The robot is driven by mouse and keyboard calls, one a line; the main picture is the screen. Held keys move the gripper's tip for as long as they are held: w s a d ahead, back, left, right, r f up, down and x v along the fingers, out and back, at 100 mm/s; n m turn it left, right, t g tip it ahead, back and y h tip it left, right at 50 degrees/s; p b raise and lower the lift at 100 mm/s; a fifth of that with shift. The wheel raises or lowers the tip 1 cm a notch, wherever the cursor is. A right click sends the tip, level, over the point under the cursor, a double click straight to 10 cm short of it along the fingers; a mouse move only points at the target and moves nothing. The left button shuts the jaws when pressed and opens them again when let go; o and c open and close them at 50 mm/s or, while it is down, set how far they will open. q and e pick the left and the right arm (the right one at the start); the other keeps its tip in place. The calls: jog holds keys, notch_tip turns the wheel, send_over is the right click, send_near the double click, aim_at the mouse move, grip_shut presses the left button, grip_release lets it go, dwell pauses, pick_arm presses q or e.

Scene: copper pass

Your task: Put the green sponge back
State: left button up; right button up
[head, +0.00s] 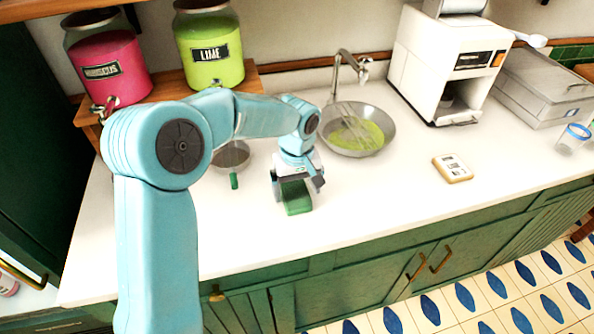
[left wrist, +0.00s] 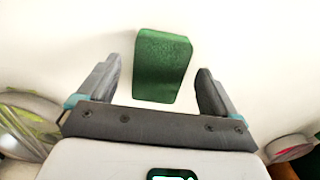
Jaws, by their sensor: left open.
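The green sponge (head: 296,198) lies on the white counter, below my left gripper (head: 298,187) in the head view. In the left wrist view the sponge (left wrist: 163,66) sits between and a little beyond the two fingertips of my left gripper (left wrist: 158,80). The fingers are open, with a gap on each side of the sponge. My left arm comes in from the left and hides part of the counter. My right gripper is in neither view.
A steel bowl (head: 372,142) with a whisk and green contents stands under the tap. A sieve (head: 232,156) with a green handle lies left of the sponge. A small labelled block (head: 452,168) lies to the right. Free counter lies between sponge and block.

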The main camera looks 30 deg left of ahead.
aim_at(297, 197)
pick_arm(q)
notch_tip(297, 197, up, 10)
dwell(0.3)
jog(key=shift+s+f, duration=0.15)
dwell(0.3)
